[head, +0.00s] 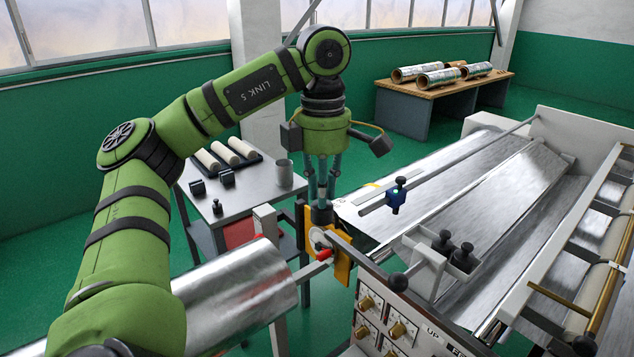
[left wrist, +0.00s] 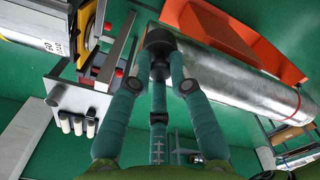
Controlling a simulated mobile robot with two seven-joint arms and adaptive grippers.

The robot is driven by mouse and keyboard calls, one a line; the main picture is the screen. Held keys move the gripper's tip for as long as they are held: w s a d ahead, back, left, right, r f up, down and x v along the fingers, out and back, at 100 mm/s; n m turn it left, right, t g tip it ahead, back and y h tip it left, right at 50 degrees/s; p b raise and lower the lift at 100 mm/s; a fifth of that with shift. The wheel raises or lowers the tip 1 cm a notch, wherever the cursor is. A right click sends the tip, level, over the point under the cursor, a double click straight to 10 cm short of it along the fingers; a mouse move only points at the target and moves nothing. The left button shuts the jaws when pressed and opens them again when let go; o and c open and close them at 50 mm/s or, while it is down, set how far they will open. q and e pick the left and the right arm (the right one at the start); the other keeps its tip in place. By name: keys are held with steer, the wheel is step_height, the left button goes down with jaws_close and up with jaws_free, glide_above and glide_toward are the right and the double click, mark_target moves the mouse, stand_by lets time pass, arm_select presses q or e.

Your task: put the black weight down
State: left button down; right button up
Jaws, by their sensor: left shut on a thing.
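My left gripper (head: 321,198) points straight down, shut on the black weight (head: 321,214). The weight hangs between the fingertips, above or in front of the yellow plate and lever at the machine's near left corner. In the left wrist view, the left gripper's (left wrist: 160,78) three teal fingers close around the weight (left wrist: 160,42), whose wide dark end is beyond the fingertips. Whether it touches anything below cannot be told. A light grey holder (head: 424,281) on the machine carries other black knobbed pieces (head: 446,240). My right gripper is not in view.
A large foil roll (head: 245,290) lies left of the machine, near a red-tipped lever (head: 325,255). The foil-covered bed (head: 450,190) carries a bar with a blue clamp (head: 396,200). A side table (head: 255,187) holds rollers, small black blocks and a grey cup (head: 284,172).

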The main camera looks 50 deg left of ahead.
mark_target(326, 210)
arm_select(q)
steer(key=f, duration=0.1)
steer(key=d+f+m, duration=0.1)
steer(key=f+m, duration=0.1)
steer(key=shift+s+d, duration=0.3)
steer(key=shift+s, duration=0.05)
steer(key=s+d+f+m, duration=0.1)
steer(key=d+f+m, duration=0.5)
steer(key=f+m, duration=0.2)
steer(key=s+d+f+m, duration=0.2)
steer(key=d+f+m, duration=0.4)
steer(key=f+m, duration=0.3)
steer(key=s+d+f+m, duration=0.1)
steer(key=d+f+m, duration=0.5)
steer(key=f, duration=0.8)
steer(key=shift+s+d+f+m, duration=0.15)
steer(key=shift+s+m, duration=0.25)
steer(key=shift+m, duration=0.8)
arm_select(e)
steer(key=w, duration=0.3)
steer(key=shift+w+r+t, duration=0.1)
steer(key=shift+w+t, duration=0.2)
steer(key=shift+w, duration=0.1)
